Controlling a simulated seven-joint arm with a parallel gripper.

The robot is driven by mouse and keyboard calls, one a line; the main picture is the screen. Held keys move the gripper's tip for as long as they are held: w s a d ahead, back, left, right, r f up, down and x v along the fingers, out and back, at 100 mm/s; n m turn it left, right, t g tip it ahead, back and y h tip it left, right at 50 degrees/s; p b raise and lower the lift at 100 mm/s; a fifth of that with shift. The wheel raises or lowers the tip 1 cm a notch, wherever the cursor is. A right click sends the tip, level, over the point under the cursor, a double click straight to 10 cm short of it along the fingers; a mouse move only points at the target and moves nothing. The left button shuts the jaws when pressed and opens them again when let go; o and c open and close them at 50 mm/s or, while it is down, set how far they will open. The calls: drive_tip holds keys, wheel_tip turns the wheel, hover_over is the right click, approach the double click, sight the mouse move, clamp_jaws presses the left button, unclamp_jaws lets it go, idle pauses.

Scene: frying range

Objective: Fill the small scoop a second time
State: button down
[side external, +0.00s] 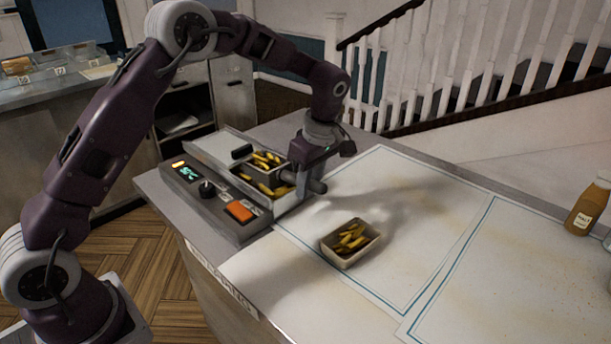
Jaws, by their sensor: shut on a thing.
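The small scoop (272,172) is a dark, box-like scoop with yellow chips showing in it. It sits at the fryer's well, with more chips (263,188) lying just in front of and below it. My gripper (304,180) is at the scoop's right side, shut on it; the exact grip is partly hidden by the gripper itself. A pale open tray (348,262) on the counter paper holds several chips. I cannot tell how full the scoop is.
The fryer (222,213) has a lit display, a black knob and an orange switch. A sauce bottle (587,208) stands at the far right edge. Paper sheets (420,200) cover the counter, with free room right of the tray. A white stair railing is behind.

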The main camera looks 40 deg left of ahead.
drive_tip(key=shift+y, duration=0.8)
drive_tip(key=shift+v, duration=2.6)
drive_tip(key=shift+a, duration=0.15)
